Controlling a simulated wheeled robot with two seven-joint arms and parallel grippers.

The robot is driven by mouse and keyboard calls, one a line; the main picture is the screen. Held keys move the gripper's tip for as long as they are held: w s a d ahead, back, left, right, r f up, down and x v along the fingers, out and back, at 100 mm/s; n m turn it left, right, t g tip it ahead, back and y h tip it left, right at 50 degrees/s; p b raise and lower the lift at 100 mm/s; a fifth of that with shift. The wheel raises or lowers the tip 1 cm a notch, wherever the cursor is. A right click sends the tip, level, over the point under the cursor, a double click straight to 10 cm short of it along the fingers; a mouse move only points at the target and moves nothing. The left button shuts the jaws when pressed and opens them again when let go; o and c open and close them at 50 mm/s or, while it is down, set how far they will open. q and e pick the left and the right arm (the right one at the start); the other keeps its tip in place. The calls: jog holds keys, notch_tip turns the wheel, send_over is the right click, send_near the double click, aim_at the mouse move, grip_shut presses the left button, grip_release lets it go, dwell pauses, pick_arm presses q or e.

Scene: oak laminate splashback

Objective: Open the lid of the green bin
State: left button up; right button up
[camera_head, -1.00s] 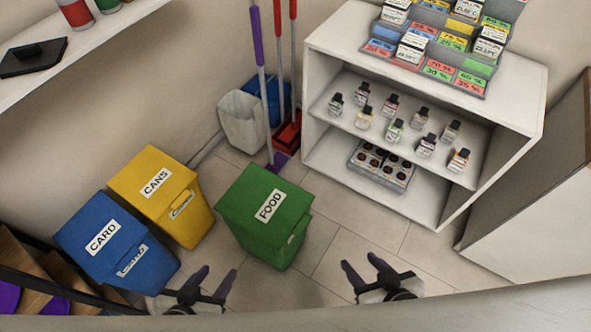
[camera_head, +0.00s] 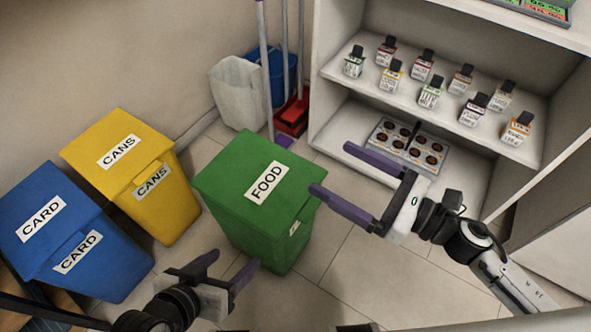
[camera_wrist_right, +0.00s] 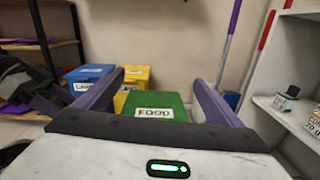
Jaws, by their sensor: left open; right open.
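The green bin (camera_head: 243,222) stands on the tiled floor with its lid (camera_head: 240,173) shut; the lid carries a FOOD label. In the right wrist view the green bin (camera_wrist_right: 158,100) shows straight ahead between my fingers. My right gripper (camera_head: 329,172) is open and empty, its fingers pointing left at the bin's right side; one fingertip overlaps the lid's right edge in the head view, and I cannot tell whether it touches. My left gripper (camera_head: 226,266) is open and empty, low in front of the bin.
A yellow CANS bin (camera_head: 153,203) and a blue CARD bin (camera_head: 78,263) stand left of the green one. A white shelf unit (camera_head: 335,80) with small bottles is at the right. Mops, a blue bucket (camera_head: 268,75) and a white bin (camera_head: 238,88) stand behind.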

jog(key=w+a+n, duration=0.1)
jog(key=w+a, duration=0.4)
jog(key=a, duration=0.3)
jog(key=shift+w+a+f, duration=0.25)
jog(key=shift+w+a, duration=0.05)
jog(key=shift+w, duration=0.1)
grip_shut()
dwell(1.1)
jog(key=c, duration=2.2)
grip_release()
jog(key=o, duration=2.2)
